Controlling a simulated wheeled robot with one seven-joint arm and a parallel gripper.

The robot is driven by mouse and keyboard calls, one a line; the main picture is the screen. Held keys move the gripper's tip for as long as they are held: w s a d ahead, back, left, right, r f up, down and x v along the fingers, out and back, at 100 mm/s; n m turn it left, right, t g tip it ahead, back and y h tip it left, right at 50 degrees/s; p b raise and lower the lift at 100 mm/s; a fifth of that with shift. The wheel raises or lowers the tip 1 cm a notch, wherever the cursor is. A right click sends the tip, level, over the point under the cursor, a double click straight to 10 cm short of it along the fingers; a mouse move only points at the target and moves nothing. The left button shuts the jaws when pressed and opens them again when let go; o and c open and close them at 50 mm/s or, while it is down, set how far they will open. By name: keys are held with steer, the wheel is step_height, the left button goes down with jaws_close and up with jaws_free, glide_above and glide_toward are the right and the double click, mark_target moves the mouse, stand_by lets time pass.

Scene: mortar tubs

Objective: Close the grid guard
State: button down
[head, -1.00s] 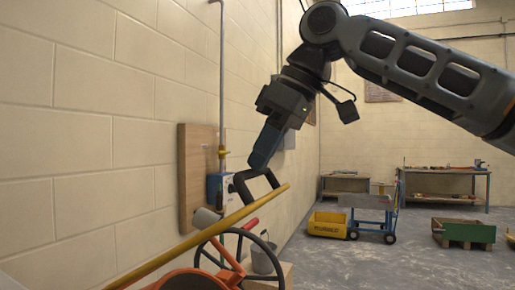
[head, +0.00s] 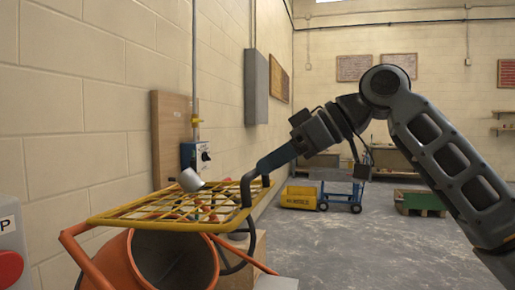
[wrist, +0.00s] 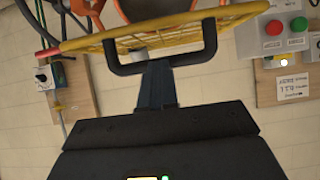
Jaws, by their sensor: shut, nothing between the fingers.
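The grid guard (head: 150,223) is a yellow wire mesh in a yellow frame. In the head view it lies nearly level above the open mouth of the orange mixer drum (head: 140,262), with the dark mouth visible beneath it. A black U-shaped handle (head: 243,190) rises from its right end. My gripper (head: 266,165) is shut and empty, its tip at the handle. In the wrist view my gripper (wrist: 156,66) overlaps the handle bar (wrist: 205,55), and the guard's yellow edge (wrist: 235,12) runs behind it. Exact contact is hard to tell.
A grey box with a red button (head: 10,266) stands at lower left. Red and green buttons (wrist: 285,27) show in the wrist view. Open floor (head: 340,250) lies to the right.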

steer(key=f+t+y+b, duration=0.1)
steer(key=f+y+b, duration=0.1)
steer(key=f+b, duration=0.4)
steer(key=f+y+b, duration=0.3)
steer(key=f+b, duration=0.2)
steer(key=f, duration=0.3)
steer(key=a+f+t+y+b, duration=0.1)
steer(key=f+y+b, duration=0.1)
steer(key=f+b, duration=0.4)
steer(key=shift+w+f+t+y+b, duration=0.15)
steer(key=shift+f+t+y+b, duration=0.2)
steer(key=shift+f, duration=0.5)
steer(key=shift+w+a+f+t+y+b, duration=0.15)
steer(key=shift+a+f+t+y+b, duration=0.15)
steer(key=shift+f+b, duration=0.55)
steer(key=shift+a+r, duration=0.1)
steer(key=shift+r, duration=0.2)
